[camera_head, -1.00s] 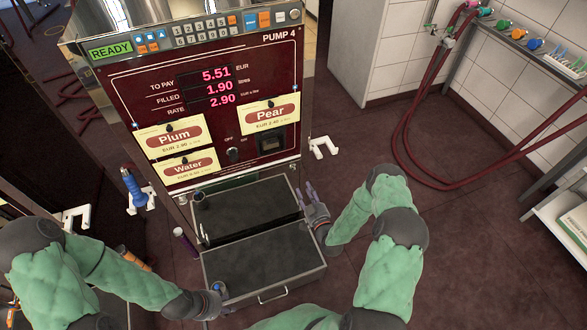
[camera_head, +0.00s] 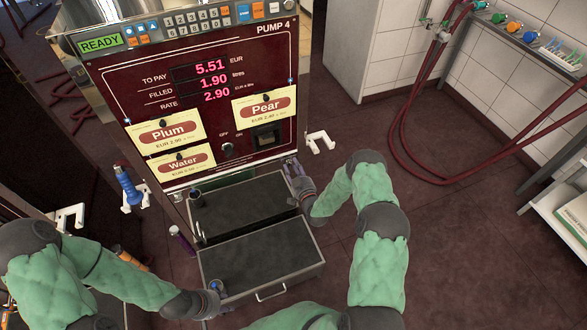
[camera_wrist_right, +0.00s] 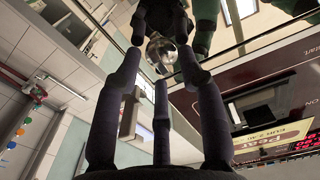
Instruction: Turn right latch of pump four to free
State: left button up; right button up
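Pump four (camera_head: 215,120) shows a dark red front with a lit display and the plates Plum, Water and Pear. My right gripper (camera_head: 291,168) is at the lower right edge of its housing, beside the trays. In the right wrist view its long dark fingers (camera_wrist_right: 158,55) are spread apart. A shiny silver rounded part (camera_wrist_right: 160,50) shows between the fingertips; I cannot tell whether it is the right latch or whether the fingers touch it. My left gripper (camera_head: 213,297) is low at the front left corner of the pulled-out tray, by a small blue item; its fingers are unclear.
A dark tray (camera_head: 262,258) with a handle juts out below the pump. A white hook (camera_head: 320,142) is at the pump's right, and a blue nozzle (camera_head: 128,187) hangs at its left. Red hoses (camera_head: 400,130) loop by the tiled wall.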

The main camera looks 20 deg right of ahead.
grip_shut()
jog(key=shift+n, duration=0.3)
jog(key=n+b, duration=0.4)
jog(key=n, duration=0.4)
jog(key=shift+a+b, duration=0.2)
jog(key=shift+b, duration=0.2)
jog(key=n+b, duration=0.2)
jog(key=n, duration=0.3)
jog(key=shift+a+n+b, duration=0.1)
jog(key=shift+n+b, duration=0.3)
jog(key=shift+a+n+b, duration=0.1)
jog(key=shift+n+b, duration=0.65)
jog(key=shift+n, duration=1.15)
